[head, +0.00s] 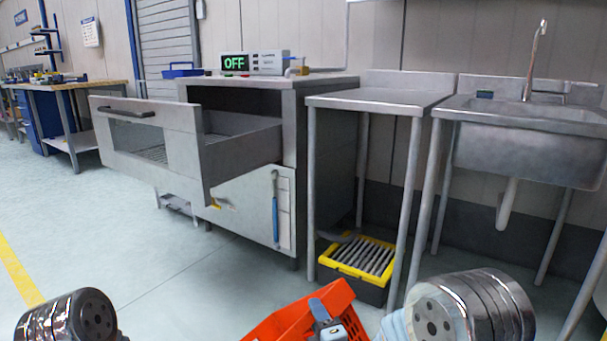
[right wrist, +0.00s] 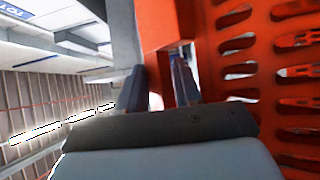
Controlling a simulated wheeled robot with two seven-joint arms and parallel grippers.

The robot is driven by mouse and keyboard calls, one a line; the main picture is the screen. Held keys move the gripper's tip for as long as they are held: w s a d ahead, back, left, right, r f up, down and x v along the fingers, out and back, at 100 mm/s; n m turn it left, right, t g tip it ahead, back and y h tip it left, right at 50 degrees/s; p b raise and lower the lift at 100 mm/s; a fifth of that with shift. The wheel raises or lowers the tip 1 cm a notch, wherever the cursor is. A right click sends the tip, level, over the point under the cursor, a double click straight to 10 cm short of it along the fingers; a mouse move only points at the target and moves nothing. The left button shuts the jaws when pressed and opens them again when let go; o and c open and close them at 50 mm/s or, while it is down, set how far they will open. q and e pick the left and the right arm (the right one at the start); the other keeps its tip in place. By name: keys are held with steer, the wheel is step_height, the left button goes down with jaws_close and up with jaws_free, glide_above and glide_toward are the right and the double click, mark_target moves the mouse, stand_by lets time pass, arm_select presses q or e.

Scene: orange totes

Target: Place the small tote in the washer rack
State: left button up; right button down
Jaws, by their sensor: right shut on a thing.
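The small tote (head: 285,318) is orange and shows at the bottom middle of the head view, partly cut off by the frame edge. My right gripper (head: 320,310) is shut on its wall. In the right wrist view the slotted orange tote (right wrist: 232,70) fills the right side, with the gripper fingers (right wrist: 168,88) around part of its wall. The washer (head: 255,205) stands beyond, with its drawer (head: 145,125) pulled out. The wire washer rack (head: 158,153) shows partly through the drawer front. My left gripper is not in view.
A steel table (head: 385,100) adjoins the washer on the right, then a sink (head: 540,130). A black and yellow crate (head: 350,285) sits under the table. A control box reading OFF (head: 255,63) stands on the washer. The floor in front is clear.

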steer(key=shift+d, duration=0.1)
steer(key=shift+d+r+p, duration=0.15)
steer(key=shift+d+p, duration=0.15)
steer(key=shift+p, duration=0.15)
arm_select(q)
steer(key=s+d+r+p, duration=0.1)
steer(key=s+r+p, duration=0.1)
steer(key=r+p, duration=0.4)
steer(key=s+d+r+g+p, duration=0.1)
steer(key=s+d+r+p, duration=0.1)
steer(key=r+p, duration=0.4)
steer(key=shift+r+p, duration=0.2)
steer(key=shift+p, duration=0.5)
arm_select(e)
steer(key=s+d+r+m+h, duration=0.1)
steer(key=d+m+h, duration=0.1)
steer(key=d, duration=0.6)
steer(key=s+d+r+m+t+h, duration=0.1)
steer(key=d+h, duration=0.3)
steer(key=d, duration=0.4)
steer(key=shift+s+d+r+m, duration=0.3)
steer(key=shift+s+m, duration=0.1)
steer(key=shift+s, duration=0.25)
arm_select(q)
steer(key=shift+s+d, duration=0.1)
